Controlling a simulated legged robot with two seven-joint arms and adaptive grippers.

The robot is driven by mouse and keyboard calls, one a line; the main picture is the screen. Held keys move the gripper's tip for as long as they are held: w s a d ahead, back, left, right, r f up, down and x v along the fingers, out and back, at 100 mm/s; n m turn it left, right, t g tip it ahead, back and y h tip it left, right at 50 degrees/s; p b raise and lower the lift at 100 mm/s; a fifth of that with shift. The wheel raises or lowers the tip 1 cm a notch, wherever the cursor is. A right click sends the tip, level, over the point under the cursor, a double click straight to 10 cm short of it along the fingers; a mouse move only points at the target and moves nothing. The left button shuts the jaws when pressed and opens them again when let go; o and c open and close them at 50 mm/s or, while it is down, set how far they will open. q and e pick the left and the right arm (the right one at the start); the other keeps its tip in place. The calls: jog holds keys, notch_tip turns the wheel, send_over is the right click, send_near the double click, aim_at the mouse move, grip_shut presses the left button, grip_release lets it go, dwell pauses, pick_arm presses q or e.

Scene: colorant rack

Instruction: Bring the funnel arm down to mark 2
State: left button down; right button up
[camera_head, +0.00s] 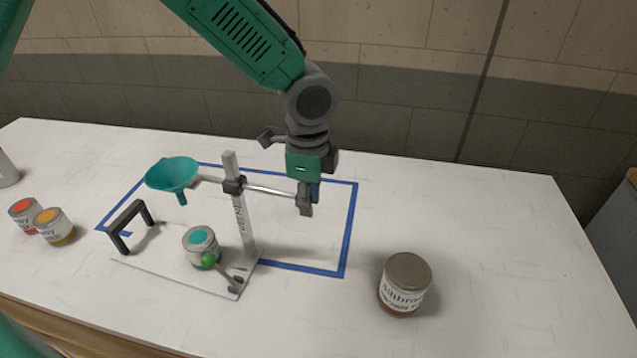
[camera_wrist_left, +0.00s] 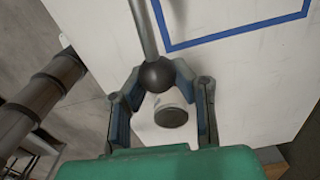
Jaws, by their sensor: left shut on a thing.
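The funnel arm is a metal rod (camera_head: 270,190) running through a dark clamp (camera_head: 234,185) on the upright post (camera_head: 241,215), with a teal funnel (camera_head: 172,174) at its left end. The post carries marks too small to read, so I cannot tell which one the clamp is at. My left gripper (camera_head: 306,200) is at the rod's right end. In the left wrist view, my left gripper (camera_wrist_left: 160,90) is shut on the dark ball knob (camera_wrist_left: 157,74) at the rod's end. The head view hides this knob behind the fingers. My right gripper is not in view.
A teal-topped can (camera_head: 201,246) stands on the white base (camera_head: 180,270), with a green-knobbed lever (camera_head: 209,260) beside it. A black handle (camera_head: 130,221) stands at the base's left. Two small cans (camera_head: 54,228) stand left. Blue tape (camera_head: 350,230) outlines the area.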

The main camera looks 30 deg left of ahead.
pick_arm(q)
jog(key=shift+f, duration=0.15)
jog(key=shift+f+b, duration=0.35)
jog(key=shift+f, duration=0.5)
jog(key=shift+f+b, duration=0.35)
jog(key=shift+f, duration=0.6)
jog(key=c, duration=1.3)
grip_release()
jog(key=shift+d, duration=0.1)
notch_tip(320, 180, up, 12)
